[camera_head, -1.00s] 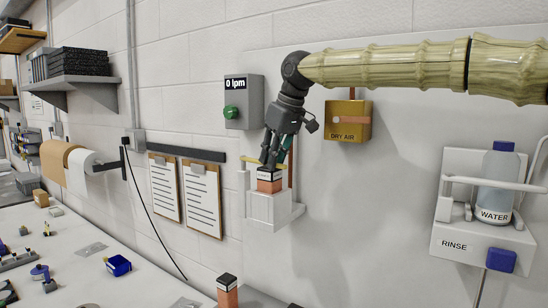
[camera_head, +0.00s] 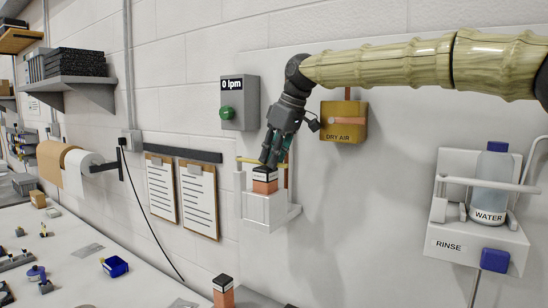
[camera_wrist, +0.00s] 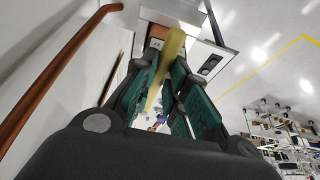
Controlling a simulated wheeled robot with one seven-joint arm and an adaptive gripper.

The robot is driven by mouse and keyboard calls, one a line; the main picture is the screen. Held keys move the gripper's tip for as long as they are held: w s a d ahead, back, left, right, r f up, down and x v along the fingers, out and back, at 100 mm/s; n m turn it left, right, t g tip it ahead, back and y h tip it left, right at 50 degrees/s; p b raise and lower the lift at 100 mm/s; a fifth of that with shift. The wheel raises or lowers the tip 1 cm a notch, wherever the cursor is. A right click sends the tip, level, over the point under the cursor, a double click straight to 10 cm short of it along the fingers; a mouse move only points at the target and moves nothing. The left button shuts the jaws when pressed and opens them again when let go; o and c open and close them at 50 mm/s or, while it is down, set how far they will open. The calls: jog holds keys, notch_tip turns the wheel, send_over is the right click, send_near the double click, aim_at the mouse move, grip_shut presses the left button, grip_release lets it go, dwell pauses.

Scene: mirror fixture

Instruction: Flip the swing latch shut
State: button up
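The swing latch seems to be the yellow bar (camera_head: 250,160) at the top of a white wall holder (camera_head: 265,208). An orange block with a white band and black top (camera_head: 264,182) sits in this holder. My gripper (camera_head: 270,162) points down right at the top of the block, beside the yellow bar. In the wrist view my gripper's green-padded fingers (camera_wrist: 166,70) stand apart. The yellow bar (camera_wrist: 166,68) runs between them; whether it touches a pad is unclear. The fingers partly hide the block and the bar in the head view.
A grey box reading "0 lpm" (camera_head: 240,102) hangs up left of the holder, and a yellow DRY AIR box (camera_head: 343,120) up right. The RINSE holder (camera_head: 465,240) with a water bottle (camera_head: 490,185) is farther right. Another orange block (camera_head: 223,292) stands below.

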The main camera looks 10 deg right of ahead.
jog(key=o, duration=0.3)
jog(key=shift+d+r, duration=0.25)
jog(key=shift+r, duration=0.2)
jog(key=shift+o, duration=0.5)
jog(key=shift+s+d+f, duration=0.1)
jog(key=shift+s+d, duration=0.1)
jog(key=shift+w+a+f, duration=0.1)
jog(key=shift+w+a, duration=0.05)
jog(key=shift+a, duration=0.05)
jog(key=v, duration=1.2)
jog(key=shift+d, duration=0.25)
